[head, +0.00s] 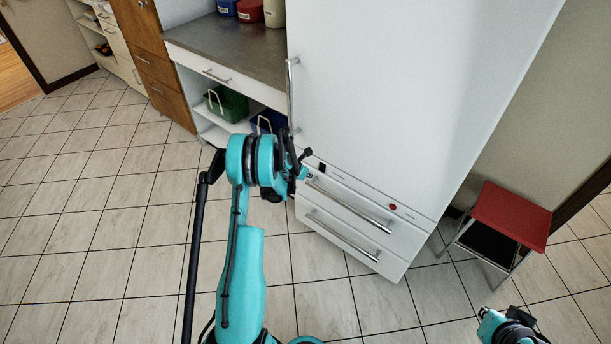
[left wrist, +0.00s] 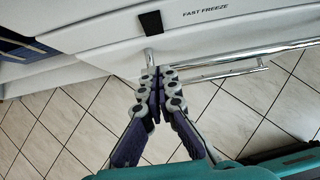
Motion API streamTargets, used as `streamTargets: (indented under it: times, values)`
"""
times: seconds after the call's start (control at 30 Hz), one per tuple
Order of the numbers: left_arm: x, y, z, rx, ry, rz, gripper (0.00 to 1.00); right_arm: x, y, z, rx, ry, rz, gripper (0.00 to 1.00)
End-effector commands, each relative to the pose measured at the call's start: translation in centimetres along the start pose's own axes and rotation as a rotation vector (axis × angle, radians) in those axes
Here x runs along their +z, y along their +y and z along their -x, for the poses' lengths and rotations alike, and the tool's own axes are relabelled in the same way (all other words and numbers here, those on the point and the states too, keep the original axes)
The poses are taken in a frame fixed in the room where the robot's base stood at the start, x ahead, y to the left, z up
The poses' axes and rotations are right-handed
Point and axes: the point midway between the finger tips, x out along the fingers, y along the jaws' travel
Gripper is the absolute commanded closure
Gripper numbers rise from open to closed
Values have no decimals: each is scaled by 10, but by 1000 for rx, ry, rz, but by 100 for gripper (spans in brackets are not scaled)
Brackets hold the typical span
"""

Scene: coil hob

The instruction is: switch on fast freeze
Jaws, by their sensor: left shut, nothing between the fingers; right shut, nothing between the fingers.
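The tall white fridge-freezer (head: 400,90) has drawers with bar handles at its bottom. A small black switch (head: 322,167) sits on the upper drawer's front, near its left end. In the left wrist view the black switch (left wrist: 151,22) is beside the printed label FAST FREEZE (left wrist: 205,12). Its on or off position cannot be told. My left gripper (head: 303,163) is shut and empty, just left of the switch in the head view. In the left wrist view its fingertips (left wrist: 158,76) overlap the handle's left end, below the switch. My right gripper (head: 512,316) is low at right, partly visible.
A round red spot (head: 393,207) is on the drawer front. The upper drawer handle (head: 350,207) runs below the switch. A red-topped stool (head: 510,212) stands right of the fridge. A counter (head: 230,45) and shelves with a green basket (head: 228,104) are left. The tiled floor is clear.

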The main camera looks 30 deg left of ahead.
Motion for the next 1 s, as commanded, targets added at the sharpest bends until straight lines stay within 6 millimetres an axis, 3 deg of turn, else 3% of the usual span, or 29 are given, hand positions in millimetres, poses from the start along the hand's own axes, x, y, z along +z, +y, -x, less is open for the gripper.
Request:
streamTargets:
  times: [0.1,0.3,0.53,1.0]
  values:
    - [-2,0,-30,0,0,-1,100,8,0,-12,0,0,0,100]
    - [13,-1,-58,-1,0,-1,100,16,0,-22,0,0,0,100]
    - [26,0,-69,0,1,0,100,19,0,-27,0,0,0,100]
    - [29,0,-74,0,-46,2,100,19,0,-26,0,0,0,100]
